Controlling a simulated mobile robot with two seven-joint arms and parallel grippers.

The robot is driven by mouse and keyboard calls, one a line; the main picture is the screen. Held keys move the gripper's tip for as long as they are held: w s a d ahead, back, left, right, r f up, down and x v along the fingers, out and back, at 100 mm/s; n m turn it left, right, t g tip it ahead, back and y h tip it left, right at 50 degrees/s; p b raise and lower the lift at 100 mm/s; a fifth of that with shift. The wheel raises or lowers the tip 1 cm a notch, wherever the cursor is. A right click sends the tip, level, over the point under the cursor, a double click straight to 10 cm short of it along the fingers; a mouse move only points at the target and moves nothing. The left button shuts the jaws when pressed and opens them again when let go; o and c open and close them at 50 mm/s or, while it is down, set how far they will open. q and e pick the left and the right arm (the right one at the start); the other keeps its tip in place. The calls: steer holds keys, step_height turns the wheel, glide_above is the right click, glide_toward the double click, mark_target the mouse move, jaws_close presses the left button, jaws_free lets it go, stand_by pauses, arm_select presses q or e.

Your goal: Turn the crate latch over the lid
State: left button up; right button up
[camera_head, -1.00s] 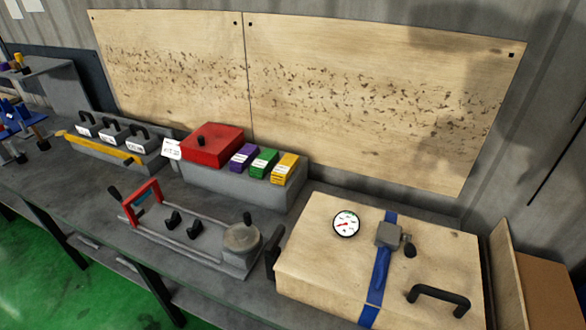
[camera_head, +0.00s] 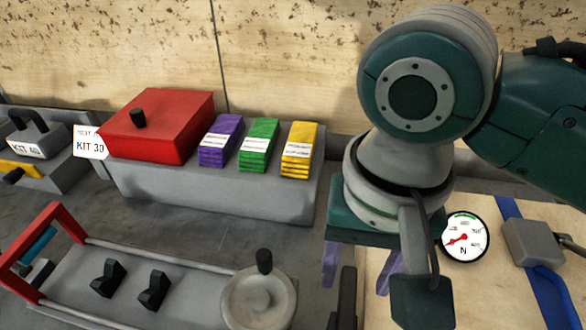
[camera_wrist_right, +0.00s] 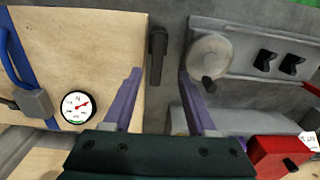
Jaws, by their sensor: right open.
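The wooden crate (camera_head: 470,300) stands at the lower right, with its pale lid (camera_wrist_right: 90,35) on top. A black latch (camera_head: 346,298) is at the crate's left edge; in the right wrist view the latch (camera_wrist_right: 157,50) lies along that edge, clear of the lid's face. My right gripper (camera_head: 360,270) is over the crate's left edge with its purple fingers apart. In the wrist view the open fingers (camera_wrist_right: 158,78) point toward the latch, which appears between and beyond their tips. I cannot tell the exact gap. My left gripper is not in view.
A round gauge (camera_head: 464,237), a blue strap (camera_head: 545,290) and a grey buckle (camera_head: 532,243) are on the lid. Left of the crate is a grey fixture with a round knob (camera_head: 258,297). A red box (camera_head: 160,128) and coloured blocks (camera_head: 260,145) stand behind.

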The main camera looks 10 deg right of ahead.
mark_target(348, 310)
steer(key=shift+w+d+f, duration=0.1)
steer(key=shift+w+f, duration=0.1)
steer(key=shift+f, duration=0.2)
steer(key=f, duration=0.2)
steer(key=f+b, duration=0.1)
steer(key=f, duration=0.5)
steer(key=shift+s+d+f, duration=0.15)
steer(key=shift+s, duration=0.25)
steer(key=shift+w+f, duration=0.1)
steer(key=shift+f, duration=0.35)
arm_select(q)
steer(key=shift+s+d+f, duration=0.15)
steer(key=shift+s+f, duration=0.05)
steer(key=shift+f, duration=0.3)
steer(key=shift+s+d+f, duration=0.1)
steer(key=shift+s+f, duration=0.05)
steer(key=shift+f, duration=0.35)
arm_select(e)
steer(key=c, duration=0.3)
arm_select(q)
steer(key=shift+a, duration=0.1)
arm_select(e)
jaws_close()
